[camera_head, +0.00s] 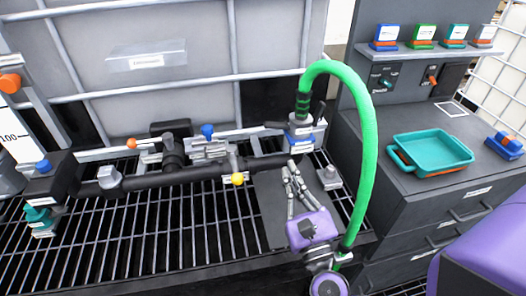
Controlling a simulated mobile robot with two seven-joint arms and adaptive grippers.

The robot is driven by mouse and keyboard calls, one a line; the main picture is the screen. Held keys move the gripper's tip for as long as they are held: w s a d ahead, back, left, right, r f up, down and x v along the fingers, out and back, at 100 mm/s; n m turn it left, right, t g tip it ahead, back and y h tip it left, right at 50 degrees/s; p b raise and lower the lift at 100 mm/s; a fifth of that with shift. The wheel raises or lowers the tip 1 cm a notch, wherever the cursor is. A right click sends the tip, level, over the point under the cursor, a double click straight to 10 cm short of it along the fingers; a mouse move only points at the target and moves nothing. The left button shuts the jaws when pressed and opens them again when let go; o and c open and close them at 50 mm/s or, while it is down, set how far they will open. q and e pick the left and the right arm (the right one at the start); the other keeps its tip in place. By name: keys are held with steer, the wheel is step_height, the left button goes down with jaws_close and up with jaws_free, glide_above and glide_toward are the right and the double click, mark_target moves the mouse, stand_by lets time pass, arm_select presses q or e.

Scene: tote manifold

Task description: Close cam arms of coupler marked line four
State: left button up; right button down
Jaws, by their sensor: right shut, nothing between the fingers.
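A coupler (301,132) with a blue and white body joins the green hose (369,130) to the black manifold pipe (205,172). A dark lever, which looks like a cam arm (318,112), sticks up at its right side. Another dark lever (275,125) points out to the left. The line marking is too small to read. My right gripper (291,170), with a purple body, is just below and in front of the coupler, fingers pointing up at it. It is shut and empty; I cannot tell if it touches the coupler. My left gripper is not in view.
A yellow knob (238,179) and a blue knob (207,130) sit on the manifold left of the coupler. The hose arches close to my right arm's right side. A teal tray (438,151) lies on the grey cabinet (400,205). Open grating (130,230) lies front left.

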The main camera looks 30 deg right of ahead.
mark_target(275, 125)
steer(key=a+m+h, duration=0.1)
steer(key=a+m, duration=0.4)
steer(key=a, duration=0.1)
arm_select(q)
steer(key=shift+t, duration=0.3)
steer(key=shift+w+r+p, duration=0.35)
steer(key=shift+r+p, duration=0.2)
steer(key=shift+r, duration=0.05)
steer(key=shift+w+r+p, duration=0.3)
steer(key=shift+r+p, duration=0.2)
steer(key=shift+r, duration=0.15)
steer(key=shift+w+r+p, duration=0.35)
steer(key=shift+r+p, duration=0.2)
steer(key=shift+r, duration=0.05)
arm_select(e)
steer(key=shift+g+h, duration=0.4)
steer(key=shift+h, duration=0.2)
steer(key=shift+d+x, duration=0.15)
steer(key=shift+x, duration=1.6)
steer(key=shift+d+x, duration=0.2)
steer(key=shift+x, duration=1.5)
steer(key=shift+d+x, duration=0.15)
steer(key=shift+x, duration=1.6)
steer(key=shift+s, duration=0.15)
